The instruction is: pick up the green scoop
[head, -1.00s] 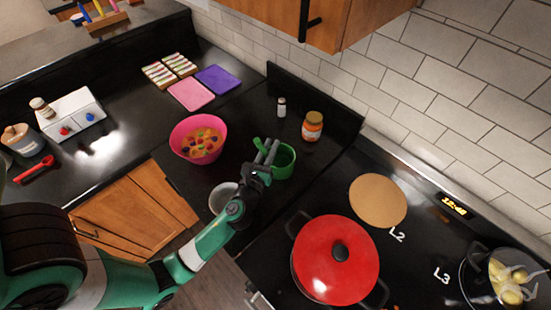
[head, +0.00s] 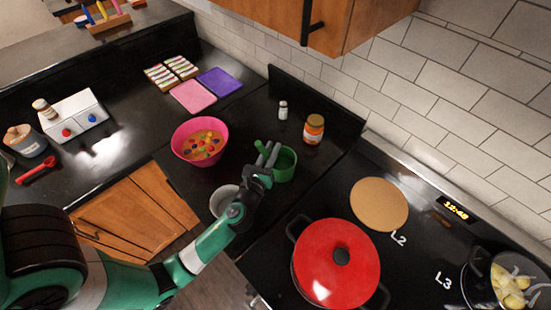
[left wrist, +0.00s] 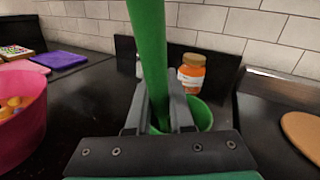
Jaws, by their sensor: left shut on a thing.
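The green scoop (left wrist: 150,50) stands upright between the fingers of my left gripper (left wrist: 163,110) in the left wrist view. Its lower end is hidden behind the gripper. In the head view a bit of the green scoop (head: 260,145) shows beside the fingertips. My left gripper (head: 267,155) is shut on it, in front of a green cup (head: 286,165). In the left wrist view the cup (left wrist: 203,115) shows just behind the fingers; I cannot tell whether the scoop touches it. My right gripper is not in view.
A pink bowl (head: 178,148) of colourful pieces stands left of the gripper. A grey-white bowl (head: 221,201) is beside the arm. An orange jar (head: 313,130) and a small shaker (head: 283,110) stand behind. A red pot (head: 320,270) is on the stove to the right.

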